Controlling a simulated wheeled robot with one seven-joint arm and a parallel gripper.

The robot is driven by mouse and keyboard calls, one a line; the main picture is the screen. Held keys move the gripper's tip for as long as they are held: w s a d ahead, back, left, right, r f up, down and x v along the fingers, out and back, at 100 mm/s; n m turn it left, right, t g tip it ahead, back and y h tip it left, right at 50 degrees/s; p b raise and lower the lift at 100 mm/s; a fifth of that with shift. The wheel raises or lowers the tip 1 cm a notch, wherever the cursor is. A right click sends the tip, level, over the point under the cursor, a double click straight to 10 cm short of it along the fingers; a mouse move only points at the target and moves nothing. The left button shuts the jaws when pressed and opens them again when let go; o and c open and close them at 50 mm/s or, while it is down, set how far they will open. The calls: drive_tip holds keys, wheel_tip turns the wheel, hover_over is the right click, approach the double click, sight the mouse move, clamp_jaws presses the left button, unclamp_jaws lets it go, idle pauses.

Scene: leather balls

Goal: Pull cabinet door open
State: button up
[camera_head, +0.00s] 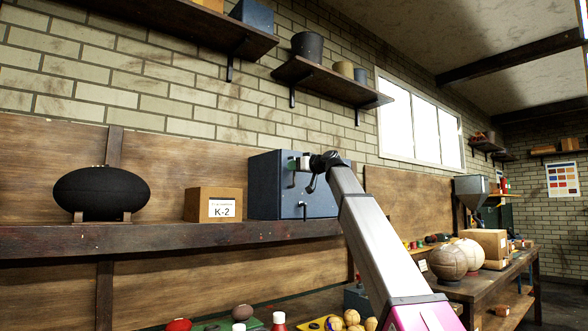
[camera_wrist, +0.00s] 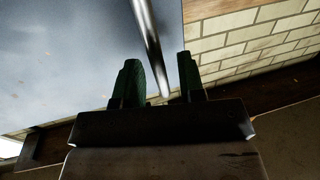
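The cabinet (camera_head: 264,190) is a blue-grey metal box on the long wooden shelf in the head view. Its door (camera_head: 322,206) looks flush with the body, though my arm covers part of it. My gripper (camera_head: 300,163) is in front of the upper part of the door. In the wrist view my gripper's green fingers (camera_wrist: 161,84) stand apart. A shiny metal bar handle (camera_wrist: 150,40) on the blue-grey door runs down into the gap between them, with space to the right finger. Whether it touches the left finger is unclear.
A cardboard box marked K-2 (camera_head: 212,205) and a dark oval ball on a stand (camera_head: 101,189) are left of the cabinet. A wall shelf (camera_head: 330,84) hangs above. Leather balls (camera_head: 448,262) sit on a lower table at right. The shelf between box and ball is clear.

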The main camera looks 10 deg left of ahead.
drive_tip(key=shift+w+a, duration=0.25)
drive_tip(key=shift+a, duration=0.15)
clamp_jaws()
